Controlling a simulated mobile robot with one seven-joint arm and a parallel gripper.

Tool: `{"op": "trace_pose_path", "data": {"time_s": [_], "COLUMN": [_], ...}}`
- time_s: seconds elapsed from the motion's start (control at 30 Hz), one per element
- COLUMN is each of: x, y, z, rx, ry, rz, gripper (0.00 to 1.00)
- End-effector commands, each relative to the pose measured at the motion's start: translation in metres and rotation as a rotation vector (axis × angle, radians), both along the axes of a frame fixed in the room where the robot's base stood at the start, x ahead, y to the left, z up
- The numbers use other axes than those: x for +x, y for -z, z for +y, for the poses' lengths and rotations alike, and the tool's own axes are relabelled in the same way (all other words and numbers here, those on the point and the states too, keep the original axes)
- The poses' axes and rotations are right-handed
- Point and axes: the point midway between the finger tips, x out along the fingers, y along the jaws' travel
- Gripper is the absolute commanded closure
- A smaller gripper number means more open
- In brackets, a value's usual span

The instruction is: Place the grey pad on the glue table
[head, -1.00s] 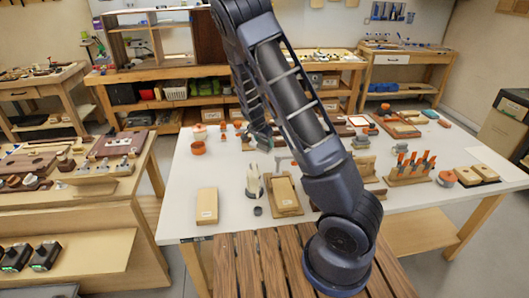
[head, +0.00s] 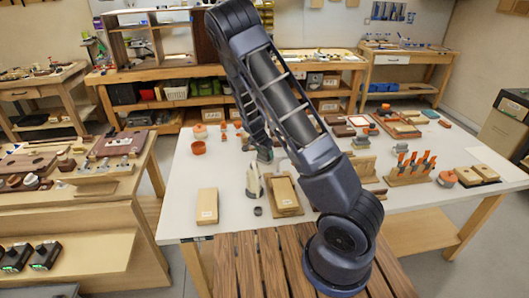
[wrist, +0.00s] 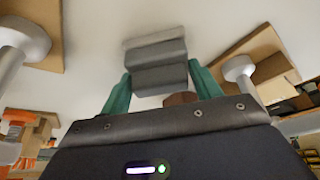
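In the wrist view a grey stepped block (wrist: 158,68), which looks like the grey pad, sits between the green fingers of my gripper (wrist: 160,72). A fingertip lies close along each side of its lower part. I cannot tell whether they press on it or whether it rests on a surface. In the head view my gripper (head: 264,154) is low over the white table (head: 232,170), mostly hidden behind my arm. The pad cannot be made out there. I cannot tell which part is the glue table.
A cream bottle-like item (head: 253,181), a tan box (head: 207,206) and a tray with a tan block (head: 284,194) stand near the gripper. Orange-handled tools (head: 410,167) stand at right. White-capped posts (wrist: 239,68) flank the fingers.

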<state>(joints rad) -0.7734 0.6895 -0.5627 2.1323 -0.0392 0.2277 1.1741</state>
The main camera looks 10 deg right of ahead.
Motion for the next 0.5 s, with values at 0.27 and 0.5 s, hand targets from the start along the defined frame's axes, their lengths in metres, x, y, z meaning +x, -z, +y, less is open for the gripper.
{"op": "trace_pose_path", "data": {"time_s": [0.27, 0.5], "x": [0.0001, -0.0004], "y": [-0.0002, -0.0058], "z": [0.0001, 0.0013], "rx": [0.000, 0.001], "ry": [0.000, -0.001], "rz": [0.000, -0.001], "gripper": [0.15, 0.15]}}
